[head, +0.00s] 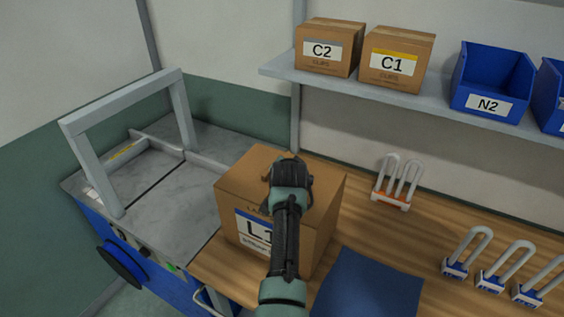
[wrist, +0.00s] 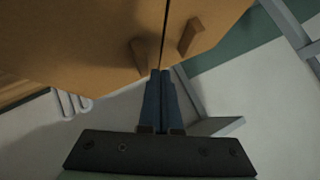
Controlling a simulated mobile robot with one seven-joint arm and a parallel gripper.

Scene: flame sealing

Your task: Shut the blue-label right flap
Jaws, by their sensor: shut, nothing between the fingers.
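The blue-label box (head: 236,199) stands on the wooden bench, its "L1" label facing the front. In the head view its top looks nearly flat, and my gripper and arm cover part of it. In the wrist view two brown flaps meet at a narrow dark seam, each with a small tab beside the seam. The picture-left flap (wrist: 85,35), on the bench-lamp side, appears to be the right flap. The other flap (wrist: 212,14) lies beside it. My gripper (head: 290,165) is shut and empty at the box top; its fingertips (wrist: 160,74) are near the seam. Contact is unclear.
A grey machine with a raised frame (head: 125,98) stands left of the box. A blue mat (head: 368,285) lies to the right front. White looped holders (head: 391,183) stand on the bench. The shelf (head: 400,92) above holds boxes C2, C1 and blue bins.

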